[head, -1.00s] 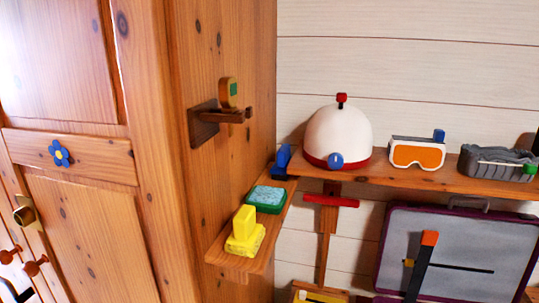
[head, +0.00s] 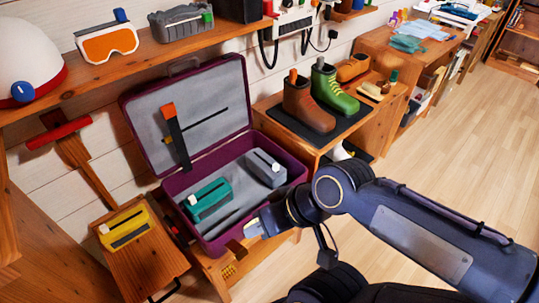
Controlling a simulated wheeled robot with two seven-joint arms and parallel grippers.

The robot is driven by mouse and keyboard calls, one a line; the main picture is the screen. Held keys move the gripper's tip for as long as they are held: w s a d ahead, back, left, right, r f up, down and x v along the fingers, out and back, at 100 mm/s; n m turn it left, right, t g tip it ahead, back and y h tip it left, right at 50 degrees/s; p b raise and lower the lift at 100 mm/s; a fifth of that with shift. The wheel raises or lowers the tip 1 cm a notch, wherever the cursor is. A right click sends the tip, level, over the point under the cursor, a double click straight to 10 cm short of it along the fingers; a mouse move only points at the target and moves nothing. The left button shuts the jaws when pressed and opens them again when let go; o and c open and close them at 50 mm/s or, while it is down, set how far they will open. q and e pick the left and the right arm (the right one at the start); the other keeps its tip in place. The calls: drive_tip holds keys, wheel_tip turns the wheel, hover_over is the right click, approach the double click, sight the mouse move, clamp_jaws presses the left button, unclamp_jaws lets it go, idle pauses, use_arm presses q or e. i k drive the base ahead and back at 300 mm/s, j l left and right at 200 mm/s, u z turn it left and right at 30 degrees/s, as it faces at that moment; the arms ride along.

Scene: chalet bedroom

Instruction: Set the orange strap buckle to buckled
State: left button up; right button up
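The orange strap buckle (head: 168,110) is a small orange block at the top end of a black strap (head: 177,141). The strap lies slanted against the grey lining inside the raised lid of a purple suitcase (head: 241,75). A thin dark line (head: 210,117) runs across the lining beside the strap, and a small brownish piece sits at its left. Whether the buckle is fastened I cannot tell. My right gripper (head: 252,229) is at the suitcase's front edge, apart from the strap; its fingers are too small to read. My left gripper is not in view.
The suitcase base holds a green case (head: 207,201) and a grey case (head: 266,168). A yellow block (head: 124,226) sits on a wooden stool at left. Boots (head: 308,105) stand on a mat to the right. A shelf (head: 150,55) runs above. Floor at right is clear.

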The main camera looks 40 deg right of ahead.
sight(170, 112)
drive_tip(key=l+z, duration=0.1)
drive_tip(key=z, duration=0.8)
drive_tip(key=i+z, duration=0.5)
drive_tip(key=z, duration=0.15)
